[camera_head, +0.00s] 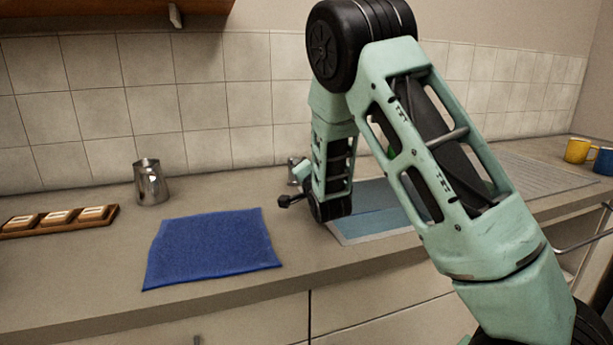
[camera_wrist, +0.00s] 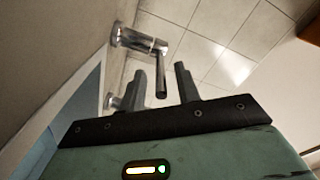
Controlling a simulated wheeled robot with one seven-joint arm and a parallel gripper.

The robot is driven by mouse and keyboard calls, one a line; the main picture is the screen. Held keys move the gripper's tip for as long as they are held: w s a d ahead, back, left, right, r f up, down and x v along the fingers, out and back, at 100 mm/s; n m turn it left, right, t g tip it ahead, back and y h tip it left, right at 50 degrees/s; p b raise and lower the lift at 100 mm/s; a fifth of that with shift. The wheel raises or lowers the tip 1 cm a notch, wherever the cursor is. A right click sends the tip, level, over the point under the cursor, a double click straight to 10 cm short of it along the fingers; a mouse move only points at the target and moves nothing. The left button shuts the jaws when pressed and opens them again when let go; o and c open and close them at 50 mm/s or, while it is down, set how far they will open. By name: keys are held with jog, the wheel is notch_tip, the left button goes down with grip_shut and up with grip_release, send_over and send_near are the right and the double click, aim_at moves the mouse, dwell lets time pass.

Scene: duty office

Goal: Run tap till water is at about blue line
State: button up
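In the wrist view, a chrome tap (camera_wrist: 130,39) has a thin lever or spout (camera_wrist: 160,82) ending in a dark tip. My gripper (camera_wrist: 160,72) is open, with one finger on each side of that thin part; a gap shows to each finger. A second chrome piece (camera_wrist: 112,102) is partly hidden behind the left finger. In the head view, part of the tap (camera_head: 295,166) shows beside my wrist, and my fingers cannot be clearly made out. The sink (camera_head: 378,214) has a blue-grey inside, partly hidden by my arm. I cannot make out a blue line or tell the water level.
A blue cloth (camera_head: 212,247) lies flat on the counter left of the sink. A metal jug (camera_head: 150,182) and a wooden tray (camera_head: 60,220) stand farther left. A ribbed draining board (camera_head: 545,172), a yellow mug (camera_head: 578,151) and a blue mug (camera_head: 603,161) are at the right.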

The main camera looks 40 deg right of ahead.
jog(key=b+v, duration=0.1)
jog(key=v, duration=1)
jog(key=shift+s+a, duration=0.1)
jog(key=shift+s, duration=0.2)
